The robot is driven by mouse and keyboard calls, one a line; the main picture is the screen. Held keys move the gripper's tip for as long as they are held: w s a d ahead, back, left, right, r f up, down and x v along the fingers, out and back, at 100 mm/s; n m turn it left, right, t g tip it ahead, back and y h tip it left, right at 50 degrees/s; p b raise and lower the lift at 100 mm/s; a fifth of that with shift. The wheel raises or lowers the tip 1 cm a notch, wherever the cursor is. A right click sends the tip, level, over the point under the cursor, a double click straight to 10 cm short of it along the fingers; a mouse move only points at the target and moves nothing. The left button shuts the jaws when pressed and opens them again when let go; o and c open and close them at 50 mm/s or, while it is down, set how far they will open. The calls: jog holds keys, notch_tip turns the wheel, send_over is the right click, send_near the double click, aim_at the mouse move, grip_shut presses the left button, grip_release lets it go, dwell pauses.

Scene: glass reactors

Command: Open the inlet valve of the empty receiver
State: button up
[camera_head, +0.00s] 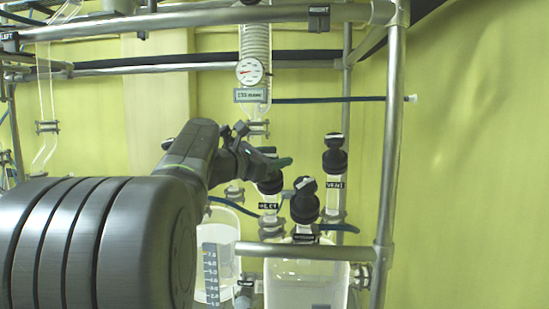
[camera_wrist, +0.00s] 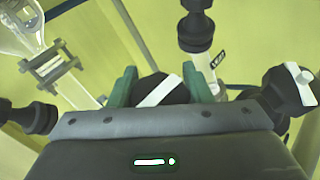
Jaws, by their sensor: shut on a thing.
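My gripper (camera_head: 274,163) is at the middle black valve (camera_head: 268,184) above the glass vessels. In the wrist view its green fingers (camera_wrist: 158,88) are shut on that valve's round black knob (camera_wrist: 162,92), whose white stripe runs diagonally between them. The label below this valve is too small to read surely. A second black valve (camera_head: 305,203) stands to the right on a clear glass vessel (camera_head: 285,291). Another glass vessel (camera_head: 227,234), with a blue scale strip, stands to the left. I cannot tell surely which vessel is empty.
A black valve with a label that looks like VENT (camera_head: 335,158) stands behind right. A gauge (camera_head: 250,71) and coiled condenser (camera_head: 255,40) hang above.

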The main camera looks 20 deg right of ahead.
aim_at(268, 154)
jog(key=shift+n+t, duration=0.3)
